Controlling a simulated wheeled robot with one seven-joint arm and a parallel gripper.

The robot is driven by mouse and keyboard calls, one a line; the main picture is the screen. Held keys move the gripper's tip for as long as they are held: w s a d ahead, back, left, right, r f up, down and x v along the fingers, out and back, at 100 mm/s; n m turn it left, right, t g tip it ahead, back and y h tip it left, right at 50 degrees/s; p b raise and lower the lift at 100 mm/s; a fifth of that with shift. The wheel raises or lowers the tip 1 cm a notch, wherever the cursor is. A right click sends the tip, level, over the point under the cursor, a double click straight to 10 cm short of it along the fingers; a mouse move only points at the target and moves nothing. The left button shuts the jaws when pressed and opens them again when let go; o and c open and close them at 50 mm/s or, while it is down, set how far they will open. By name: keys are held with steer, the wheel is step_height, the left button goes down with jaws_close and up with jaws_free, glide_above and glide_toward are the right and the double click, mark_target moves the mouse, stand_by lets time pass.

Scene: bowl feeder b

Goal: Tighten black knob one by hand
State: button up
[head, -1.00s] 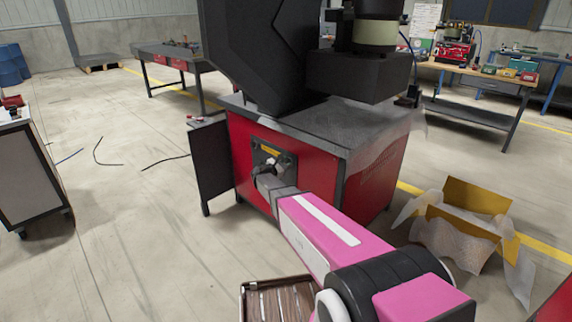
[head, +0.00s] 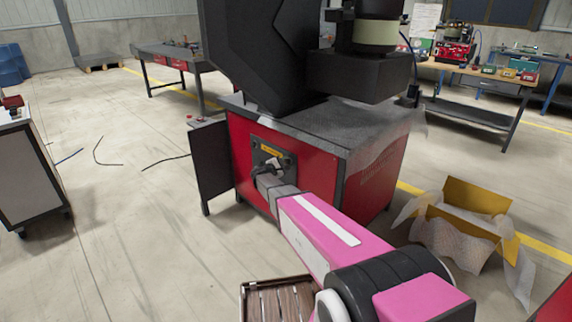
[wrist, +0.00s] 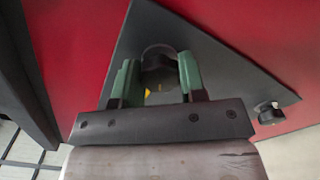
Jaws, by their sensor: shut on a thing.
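A black knob (wrist: 158,57) sits between the green finger pads of my gripper (wrist: 158,78) in the wrist view. The pads press on it from left and right, and my gripper is shut on it. It is on a dark plate (wrist: 215,50) fixed to a red cabinet front. A second black knob (wrist: 270,112) stands clear on the plate's right corner. In the head view my gripper (head: 264,172) is at the plate (head: 262,150), below its yellow label, and hides most of the held knob. I cannot read any number on the knobs.
The red cabinet (head: 315,170) carries a large black machine (head: 265,60). An open dark door (head: 208,165) stands left of the plate. A slatted tray (head: 275,300) is below my arm. A yellow box with wrapping (head: 480,195) lies on the floor at right. Open floor is at left.

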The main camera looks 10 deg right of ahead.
steer(key=m, duration=0.4)
steer(key=shift+m, duration=2.8)
steer(key=o, duration=0.9)
steer(key=shift+s, duration=0.1)
steer(key=v, duration=1)
steer(key=shift+s+a, duration=0.2)
steer(key=shift+a, duration=0.15)
